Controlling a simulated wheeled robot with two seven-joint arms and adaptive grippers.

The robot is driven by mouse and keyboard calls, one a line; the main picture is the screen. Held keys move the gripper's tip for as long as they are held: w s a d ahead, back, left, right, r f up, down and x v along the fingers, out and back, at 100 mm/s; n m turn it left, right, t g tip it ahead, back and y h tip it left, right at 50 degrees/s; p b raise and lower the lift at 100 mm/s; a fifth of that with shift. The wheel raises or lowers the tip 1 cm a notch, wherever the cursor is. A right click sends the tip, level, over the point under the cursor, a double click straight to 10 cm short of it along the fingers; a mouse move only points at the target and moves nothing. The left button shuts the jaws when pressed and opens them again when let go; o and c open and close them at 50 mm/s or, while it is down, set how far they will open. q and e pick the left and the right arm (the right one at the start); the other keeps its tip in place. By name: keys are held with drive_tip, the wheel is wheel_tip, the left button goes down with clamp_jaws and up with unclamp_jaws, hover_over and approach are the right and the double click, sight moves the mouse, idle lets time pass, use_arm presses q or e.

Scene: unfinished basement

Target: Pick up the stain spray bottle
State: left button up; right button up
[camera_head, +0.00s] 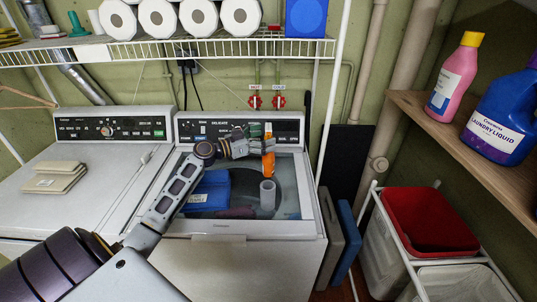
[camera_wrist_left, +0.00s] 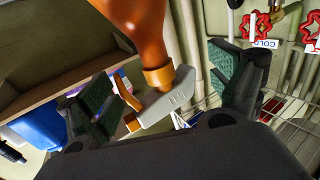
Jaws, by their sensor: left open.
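The stain spray bottle is an orange bottle (camera_head: 268,165) with a grey and orange spray head. In the head view it is upright at the back of the washer's lid area, at the fingertips of my left gripper (camera_head: 258,145). In the left wrist view the bottle (camera_wrist_left: 140,28) appears upside down, its spray head (camera_wrist_left: 168,98) between the spread, green-padded fingers of the left gripper (camera_wrist_left: 165,92). The gripper is open, and I cannot tell whether either finger touches the bottle. Part of the bottle is hidden behind the fingers in the head view. My right gripper is not in view.
The control panel (camera_head: 235,130) rises close behind. A wire shelf (camera_head: 180,48) with paper rolls hangs above. A wooden shelf (camera_head: 470,150) with detergent bottles is at right.

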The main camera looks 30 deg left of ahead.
use_arm(q)
drive_tip(key=shift+x, duration=0.95)
clamp_jaws()
idle(0.3)
drive_tip(key=shift+r, duration=0.1)
